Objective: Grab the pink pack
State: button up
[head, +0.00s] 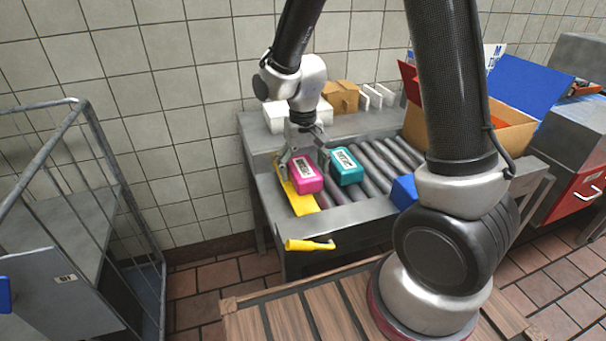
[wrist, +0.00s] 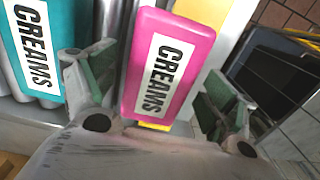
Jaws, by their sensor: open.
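The pink pack (head: 306,180) lies on a yellow strip at the left end of the roller table. In the wrist view the pink pack (wrist: 168,64) has a white label reading CREAMS. My gripper (head: 304,160) is over the back end of the pack. In the wrist view the gripper (wrist: 150,98) is open, with one finger on each side of the pack. The left finger is between the pink pack and the teal one. I cannot tell whether either finger touches the pink pack.
A teal pack (head: 346,167) lies just right of the pink one on the rollers (head: 376,160). A blue item (head: 404,191) is farther right. White and brown boxes (head: 341,96) stand behind. An open carton (head: 512,137) is at the right. A metal cage cart (head: 88,235) stands left.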

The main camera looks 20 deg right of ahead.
jog(key=shift+f, duration=0.2)
jog(key=c, duration=1.1)
jog(key=shift+r, duration=0.1)
jog(key=shift+c, duration=0.2)
